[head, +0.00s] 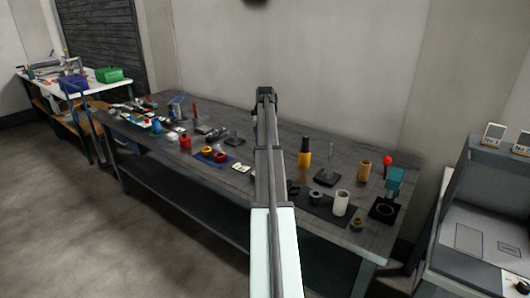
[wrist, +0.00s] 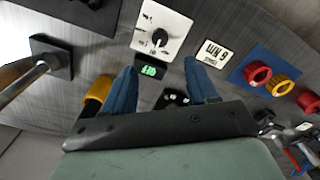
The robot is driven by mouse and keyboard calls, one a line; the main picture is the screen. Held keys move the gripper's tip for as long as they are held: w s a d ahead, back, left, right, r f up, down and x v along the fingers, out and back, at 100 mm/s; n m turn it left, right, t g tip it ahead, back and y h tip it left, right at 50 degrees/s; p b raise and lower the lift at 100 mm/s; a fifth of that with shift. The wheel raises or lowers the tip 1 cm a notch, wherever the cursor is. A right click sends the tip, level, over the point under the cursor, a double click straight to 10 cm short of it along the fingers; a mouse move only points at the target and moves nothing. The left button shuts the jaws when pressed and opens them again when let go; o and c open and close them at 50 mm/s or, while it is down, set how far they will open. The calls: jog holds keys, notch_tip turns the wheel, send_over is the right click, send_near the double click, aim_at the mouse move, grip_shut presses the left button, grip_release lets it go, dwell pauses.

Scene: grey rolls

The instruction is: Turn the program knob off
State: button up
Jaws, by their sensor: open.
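The program knob (wrist: 160,38) is a small black dial on a white panel (wrist: 148,20) with printed marks around it. A dark display (wrist: 150,71) with green lit characters sits just below the panel in the wrist view; I cannot read the characters surely. My gripper (wrist: 160,66) is open, its two blue fingers apart, with the display and knob seen between and beyond the tips. Nothing is between the fingers. In the head view my gripper (head: 266,95) is at the end of my arm over the bench; I cannot make out the knob there.
A white label card (wrist: 215,53) lies right of the panel. Red and yellow rings (wrist: 257,73) sit on a blue mat (wrist: 268,65). A dark stand with a metal rod (wrist: 35,72) and a yellow cylinder (wrist: 97,92) are left. The bench (head: 300,215) holds many small items.

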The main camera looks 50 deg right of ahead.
jog(key=shift+r, duration=0.95)
